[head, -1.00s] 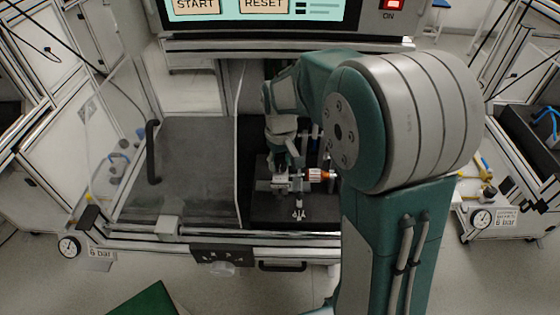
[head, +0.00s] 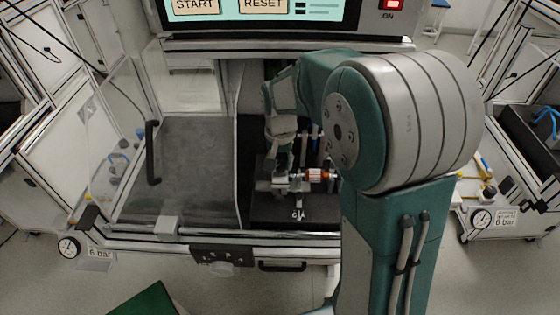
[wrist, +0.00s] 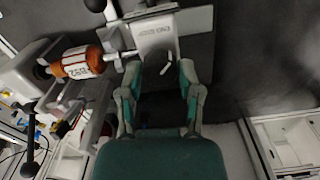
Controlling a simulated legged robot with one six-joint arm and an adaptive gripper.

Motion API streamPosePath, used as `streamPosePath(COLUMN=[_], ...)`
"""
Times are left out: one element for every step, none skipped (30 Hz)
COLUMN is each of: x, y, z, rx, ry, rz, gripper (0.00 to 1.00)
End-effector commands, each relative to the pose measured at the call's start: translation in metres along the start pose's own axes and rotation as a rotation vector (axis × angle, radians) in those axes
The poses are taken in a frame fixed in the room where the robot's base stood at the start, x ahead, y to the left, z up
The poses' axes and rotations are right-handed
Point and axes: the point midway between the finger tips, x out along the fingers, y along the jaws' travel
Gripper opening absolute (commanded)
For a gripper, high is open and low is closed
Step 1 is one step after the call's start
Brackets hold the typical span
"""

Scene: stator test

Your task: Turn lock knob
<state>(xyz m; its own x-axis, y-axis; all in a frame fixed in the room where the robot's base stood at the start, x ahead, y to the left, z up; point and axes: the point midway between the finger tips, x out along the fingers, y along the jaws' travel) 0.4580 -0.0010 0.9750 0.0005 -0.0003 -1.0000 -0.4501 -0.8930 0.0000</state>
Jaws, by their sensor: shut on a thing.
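In the wrist view my gripper (wrist: 159,72) has one finger on each side of a grey metal piece (wrist: 154,38) with dark lettering, and a small pale hook hangs at its lower end. The fingers are shut on this piece, but the exact contact is hard to see. I cannot tell for sure whether this piece is the lock knob. An orange stator (wrist: 77,63) with a white label lies to its left, on a silver shaft. In the head view my gripper (head: 280,172) is small and partly blurred into the fixture, left of the orange stator (head: 315,175).
The fixture sits on a dark base plate (head: 270,212) inside the station. A clear door with a black handle (head: 152,152) is on the left. The control panel (head: 375,20) is above.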

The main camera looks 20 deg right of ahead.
Motion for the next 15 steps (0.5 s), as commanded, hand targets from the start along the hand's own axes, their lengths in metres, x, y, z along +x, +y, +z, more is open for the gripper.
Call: streamPosePath(x=[0.0018,0.0019,0.0019,0.0019,0.0019,0.0019,0.0019,0.0019,0.002,0.002,0.002,0.002,0.002,0.002,0.002], y=[0.0003,0.0003,0.0003,0.0003,0.0003,0.0004,0.0004,0.0004,0.0004,0.0004,0.0004,0.0004,0.0005,0.0005,0.0005], z=[0.0015,0.0016,0.0016,0.0016,0.0016,0.0016,0.0016,0.0017,0.0017,0.0017,0.0017,0.0018,0.0018,0.0018,0.0018], rx=[0.005,0.008,0.01,0.011,0.012,0.012,0.012,0.012,0.012,0.012,0.012,0.011,0.011,0.011,0.011], ry=[-0.006,-0.006,-0.006,-0.006,-0.006,-0.007,-0.007,-0.007,-0.007,-0.007,-0.007,-0.007,-0.007,-0.007,-0.007], rz=[0.002,0.002,0.002,0.002,0.002,0.002,0.002,0.002,0.003,0.003,0.003,0.003,0.003,0.003,0.003], gripper=[0.0,0.0,0.0,0.0,0.0,0.0,0.0,0.0,0.0,0.0,0.0,0.0,0.0,0.5,0.68])
